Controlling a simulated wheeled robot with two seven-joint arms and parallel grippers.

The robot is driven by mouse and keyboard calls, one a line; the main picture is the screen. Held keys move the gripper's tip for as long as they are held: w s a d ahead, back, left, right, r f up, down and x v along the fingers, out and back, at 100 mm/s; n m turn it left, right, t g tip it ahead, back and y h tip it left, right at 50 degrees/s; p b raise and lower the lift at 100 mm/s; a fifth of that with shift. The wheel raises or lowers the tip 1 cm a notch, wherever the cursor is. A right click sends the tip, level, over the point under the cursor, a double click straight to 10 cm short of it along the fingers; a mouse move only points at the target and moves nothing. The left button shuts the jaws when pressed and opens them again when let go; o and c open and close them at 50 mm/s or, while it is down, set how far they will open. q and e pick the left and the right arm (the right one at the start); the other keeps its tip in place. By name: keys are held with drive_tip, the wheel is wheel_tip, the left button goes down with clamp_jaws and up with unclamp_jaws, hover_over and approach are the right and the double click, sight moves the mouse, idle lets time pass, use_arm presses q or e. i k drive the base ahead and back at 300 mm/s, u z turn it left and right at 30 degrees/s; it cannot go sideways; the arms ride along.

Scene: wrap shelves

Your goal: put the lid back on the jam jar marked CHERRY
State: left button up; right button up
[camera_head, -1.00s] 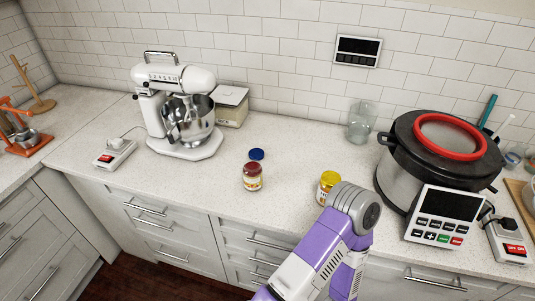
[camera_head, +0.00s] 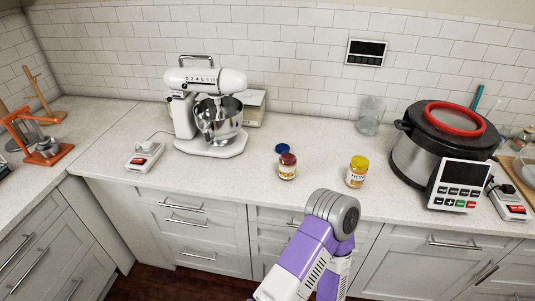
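A small jar with a dark red top (camera_head: 288,166) and a pale label stands upright on the counter, right of the mixer. A blue lid (camera_head: 282,148) lies on the counter just behind it. A second jar with a yellow top (camera_head: 357,171) stands to the right. The label writing is too small to read, so I cannot tell which jar is marked CHERRY. No gripper fingers show in the head view.
A white stand mixer (camera_head: 209,107) with a steel bowl stands at the left, with a power strip (camera_head: 145,156) in front. A large cooker (camera_head: 444,148) stands at the right. A clear glass (camera_head: 370,116) stands at the back. The counter (camera_head: 240,180) around the jars is mostly clear.

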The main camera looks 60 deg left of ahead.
sight(288, 159)
drive_tip(key=u, duration=0.75)
